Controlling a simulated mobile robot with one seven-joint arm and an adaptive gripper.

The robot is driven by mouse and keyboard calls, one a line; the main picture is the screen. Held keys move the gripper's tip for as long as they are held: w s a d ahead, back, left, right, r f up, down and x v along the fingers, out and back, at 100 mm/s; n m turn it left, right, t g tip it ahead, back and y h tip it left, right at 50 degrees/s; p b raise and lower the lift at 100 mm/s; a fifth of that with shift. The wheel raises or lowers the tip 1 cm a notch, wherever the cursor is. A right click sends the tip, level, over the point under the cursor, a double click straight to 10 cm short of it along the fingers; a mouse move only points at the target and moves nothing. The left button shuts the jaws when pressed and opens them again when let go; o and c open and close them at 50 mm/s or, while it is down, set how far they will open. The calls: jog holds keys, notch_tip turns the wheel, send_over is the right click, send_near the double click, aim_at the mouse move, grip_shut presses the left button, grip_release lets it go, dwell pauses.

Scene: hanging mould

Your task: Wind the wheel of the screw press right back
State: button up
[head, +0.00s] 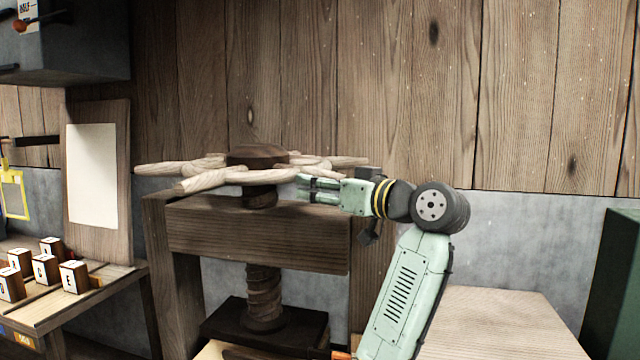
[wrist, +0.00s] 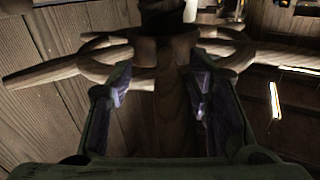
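The wooden wheel of the screw press has a dark hub (head: 257,155) and several pale spoke-like handles (head: 215,180) reaching outward. It sits on top of the press beam (head: 258,238), with the thick wooden screw (head: 264,292) below. My gripper (head: 303,188) is at the wheel's right front side, level with the handles. In the wrist view, one wooden handle (wrist: 172,110) runs from the hub (wrist: 163,18) between the two fingers of my gripper (wrist: 160,92). The fingers stand apart, with a visible gap on the left of the handle. Contact on the right is unclear.
A side table (head: 90,290) with several lettered blocks stands at left, beside a board with blank paper (head: 92,178). A dark cabinet (head: 75,45) hangs upper left. A wooden surface (head: 495,318) and a green box (head: 612,285) are at right. The plank wall is close behind.

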jog(key=shift+a+r, duration=0.2)
jog(key=shift+r, duration=0.15)
notch_tip(320, 180, up, 10)
jog(key=shift+s+f, duration=0.1)
jog(key=shift+f, duration=0.15)
